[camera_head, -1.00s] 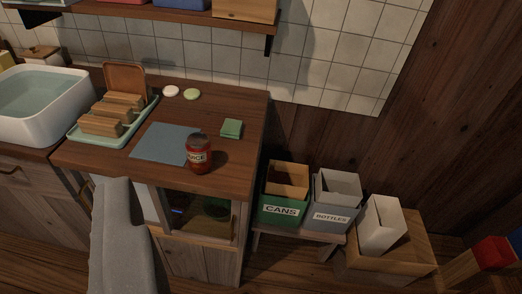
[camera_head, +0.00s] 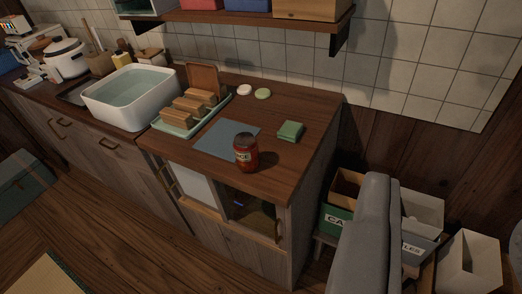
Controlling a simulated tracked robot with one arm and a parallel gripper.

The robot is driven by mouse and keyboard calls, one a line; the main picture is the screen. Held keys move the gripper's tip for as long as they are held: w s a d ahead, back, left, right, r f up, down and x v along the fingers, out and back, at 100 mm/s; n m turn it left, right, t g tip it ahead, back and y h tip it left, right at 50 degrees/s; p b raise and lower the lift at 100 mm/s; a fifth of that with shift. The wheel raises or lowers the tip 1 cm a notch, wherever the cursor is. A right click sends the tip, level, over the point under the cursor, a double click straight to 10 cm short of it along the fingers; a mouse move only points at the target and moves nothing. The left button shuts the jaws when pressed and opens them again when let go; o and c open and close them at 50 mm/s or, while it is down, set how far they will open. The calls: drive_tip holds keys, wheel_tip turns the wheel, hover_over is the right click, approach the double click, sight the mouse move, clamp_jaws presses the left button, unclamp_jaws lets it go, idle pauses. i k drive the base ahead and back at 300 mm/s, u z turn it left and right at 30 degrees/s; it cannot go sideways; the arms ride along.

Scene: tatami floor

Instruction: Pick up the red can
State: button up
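The red can (camera_head: 246,153) stands upright on the wooden counter (camera_head: 298,166), near its front edge. A grey part of my arm rises at the lower right, well to the right of the can and in front of the bins. My gripper's fingers do not show in this view. Nothing touches the can from above.
A green sponge-like block (camera_head: 290,131) lies right of the can. A tray (camera_head: 161,125) with wooden blocks and a white basin (camera_head: 130,97) of water stand to the left. A green bin (camera_head: 334,219) and white bins stand right of the counter. Floor in front is clear.

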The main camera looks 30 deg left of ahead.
sight(246, 146)
drive_tip(key=z, duration=0.1)
drive_tip(key=i, duration=1)
drive_tip(key=u, duration=0.1)
